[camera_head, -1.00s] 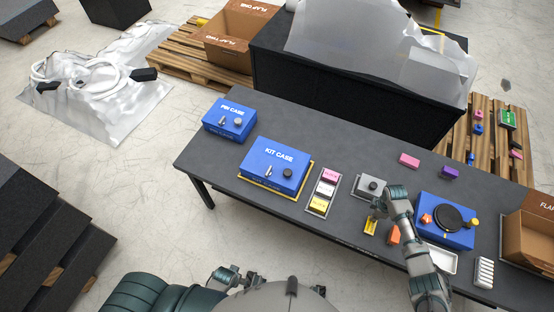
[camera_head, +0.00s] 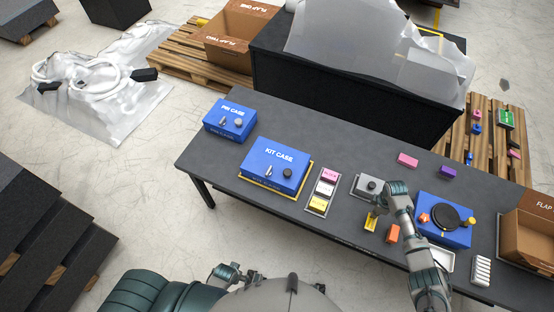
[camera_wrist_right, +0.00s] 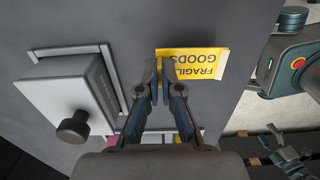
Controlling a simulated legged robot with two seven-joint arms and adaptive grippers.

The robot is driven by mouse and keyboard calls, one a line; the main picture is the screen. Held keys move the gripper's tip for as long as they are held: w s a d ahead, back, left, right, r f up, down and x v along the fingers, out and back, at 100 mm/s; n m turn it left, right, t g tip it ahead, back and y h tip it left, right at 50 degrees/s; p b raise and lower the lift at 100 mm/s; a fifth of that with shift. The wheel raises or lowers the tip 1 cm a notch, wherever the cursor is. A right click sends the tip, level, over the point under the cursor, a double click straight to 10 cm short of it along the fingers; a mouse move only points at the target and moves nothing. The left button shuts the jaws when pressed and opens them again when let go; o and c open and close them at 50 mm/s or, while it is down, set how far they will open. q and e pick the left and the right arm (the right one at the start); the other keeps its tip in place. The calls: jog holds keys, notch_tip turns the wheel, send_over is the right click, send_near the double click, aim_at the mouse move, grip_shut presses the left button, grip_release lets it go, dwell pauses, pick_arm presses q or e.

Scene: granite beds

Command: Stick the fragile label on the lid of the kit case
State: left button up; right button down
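The blue kit case (camera_head: 262,178), lid shut, sits on a yellow-edged base on the dark table. The yellow fragile label (camera_head: 371,223) is at the table's front; its upside-down print shows in the right wrist view (camera_wrist_right: 205,64). My right gripper (camera_head: 374,211) is at the label. In the right wrist view its fingertips (camera_wrist_right: 157,66) are close together, over the label's left end. I cannot tell whether they pinch it. Part of my left gripper (camera_head: 226,273) shows low beside my body, away from the table; its fingers are unclear.
A tray of pink, white and yellow labels (camera_head: 323,190) lies right of the kit case. A grey box with a black knob (camera_head: 367,187) stands behind the right gripper. The pin case (camera_head: 229,119), an orange block (camera_head: 392,234) and a blue device (camera_head: 430,233) are also on the table.

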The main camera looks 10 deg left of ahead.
jog(key=shift+w+r, duration=0.1)
jog(key=shift+r, duration=0.25)
dwell(0.3)
jog(key=shift+r+p, duration=0.8)
jog(key=shift+p, duration=0.2)
notch_tip(320, 180, up, 4)
jog(key=p, duration=0.3)
jog(key=shift+f+p, duration=0.25)
jog(key=shift+p, duration=0.05)
jog(key=shift+f, duration=0.1)
